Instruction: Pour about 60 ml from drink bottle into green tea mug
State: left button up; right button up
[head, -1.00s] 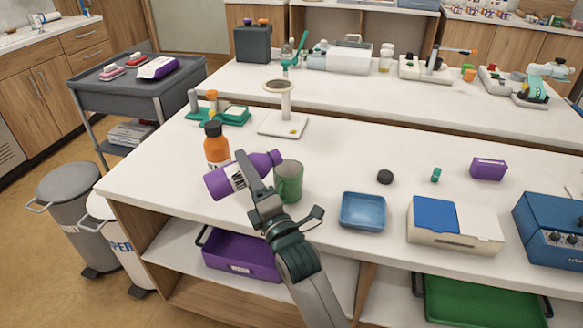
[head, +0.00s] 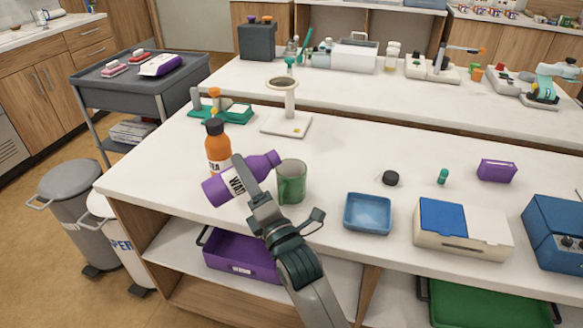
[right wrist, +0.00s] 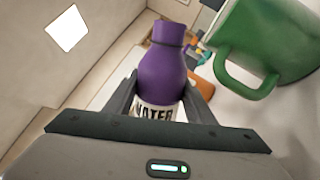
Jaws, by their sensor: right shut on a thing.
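A purple bottle (head: 222,186) with a white label reading WATER is held tilted well over, its neck the higher end, pointing right toward the green mug (head: 292,180). My right gripper (head: 240,170) is shut on this bottle. In the right wrist view the bottle (right wrist: 164,70) sits between the fingers (right wrist: 160,100), with the mug (right wrist: 268,45) at upper right. No liquid stream shows, and the mug's contents cannot be seen. My left gripper is not in view.
An orange bottle (head: 217,150) with a dark cap stands close behind the purple bottle. A blue tray (head: 367,213), black round item (head: 390,178), small green item (head: 443,176) and purple box (head: 497,170) lie to the right. The counter (head: 340,150) behind the mug is clear.

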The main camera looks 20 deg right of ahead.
pick_arm(q)
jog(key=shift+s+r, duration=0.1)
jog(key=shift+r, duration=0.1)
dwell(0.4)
jog(key=shift+p, duration=0.35)
pick_arm(e)
jog(key=shift+r, duration=0.35)
